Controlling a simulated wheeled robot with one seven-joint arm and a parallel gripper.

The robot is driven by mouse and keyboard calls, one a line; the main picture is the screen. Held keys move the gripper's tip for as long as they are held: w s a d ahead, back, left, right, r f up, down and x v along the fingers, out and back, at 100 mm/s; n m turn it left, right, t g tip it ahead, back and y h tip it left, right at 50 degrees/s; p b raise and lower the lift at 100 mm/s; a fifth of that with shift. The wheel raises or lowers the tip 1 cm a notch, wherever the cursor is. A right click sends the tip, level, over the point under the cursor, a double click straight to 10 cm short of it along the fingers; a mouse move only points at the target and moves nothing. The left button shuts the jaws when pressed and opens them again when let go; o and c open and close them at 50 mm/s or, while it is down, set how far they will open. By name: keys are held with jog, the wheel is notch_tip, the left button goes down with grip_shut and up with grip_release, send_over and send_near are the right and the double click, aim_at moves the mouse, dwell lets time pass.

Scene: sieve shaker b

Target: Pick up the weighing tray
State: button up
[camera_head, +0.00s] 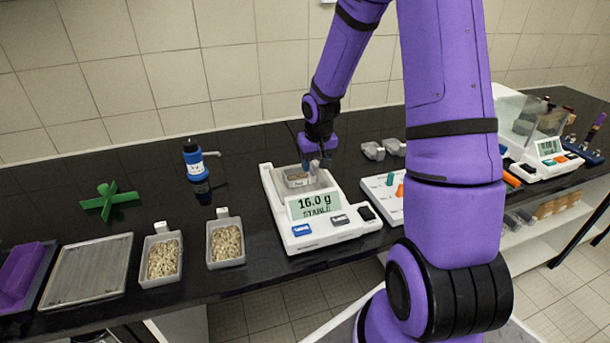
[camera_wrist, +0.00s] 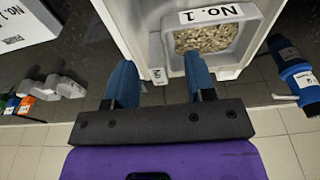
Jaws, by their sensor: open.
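The weighing tray (camera_head: 297,180) is a small grey tray of pale grains on the pan of the white balance (camera_head: 318,233), whose display reads 16.0 g STABLE. In the wrist view the tray (camera_wrist: 262,30) carries a "No. 1" label and has a small upright tab (camera_wrist: 156,72). My gripper (camera_head: 316,160) is at the tray's back right side in the head view. In the wrist view its two blue fingers (camera_wrist: 161,84) are open, with the tab between them. I cannot tell whether a finger touches the tab.
Two grain trays (camera_head: 162,258) (camera_head: 226,242) with upright tabs stand left of the balance. A white board with coloured pieces (camera_head: 382,205) stands close on the right.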

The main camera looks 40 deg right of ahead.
jog(key=shift+w+f, duration=0.15)
jog(key=shift+f, duration=0.8)
grip_shut()
jog(key=shift+r, duration=0.2)
